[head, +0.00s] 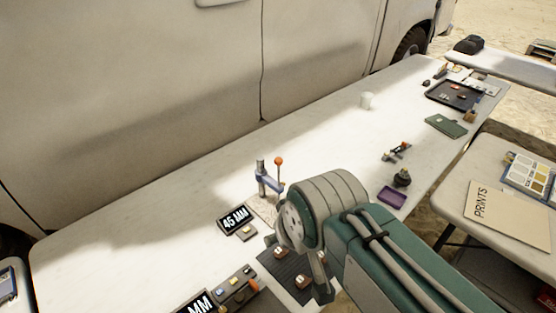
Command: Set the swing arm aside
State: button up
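A small upright fixture with a metal post, a blue arm and an orange ball knob (268,180) stands on the white table, just beyond my arm. It looks like the swing arm. A pale speckled plate lies at its foot, partly hidden by my arm. My gripper (319,272) shows only as a narrow grey part below my large wrist joint, over a dark ribbed mat (288,272). Its fingertips are not clear, so I cannot tell whether it is open. It is nearer than the fixture and apart from it.
Small brown-and-white blocks (303,282) sit on the mat.

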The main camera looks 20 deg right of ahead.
jog(key=shift+w, duration=0.15)
jog(key=c, duration=0.5)
jog(key=w+n, duration=0.2)
jog(key=w, duration=0.1)
jog(key=w+d+n+g, duration=0.1)
jog(key=w+n, duration=0.1)
jog(key=w, duration=0.1)
jog(key=w+r+n, duration=0.1)
jog(key=w+n, duration=0.1)
jog(key=w, duration=0.1)
jog(key=shift+d+h, duration=0.3)
jog(key=shift+h, duration=0.1)
grip_shut()
jog(key=w+d+f+n+g, duration=0.1)
jog(key=w+f+n, duration=0.4)
jog(key=w, duration=0.2)
jog(key=w+d+f+n+g+h, duration=0.1)
jog(key=w+d+f+n, duration=0.1)
jog(key=w+f+n, duration=0.3)
jog(key=w+d+f+n+g, duration=0.1)
jog(key=w+f+n, duration=0.4)
jog(key=w, duration=0.6)
jog(key=shift+w+d+n+g+h, duration=0.15)
jog(key=shift+d+n+g+h, duration=0.25)
jog(key=shift+d, duration=0.2)
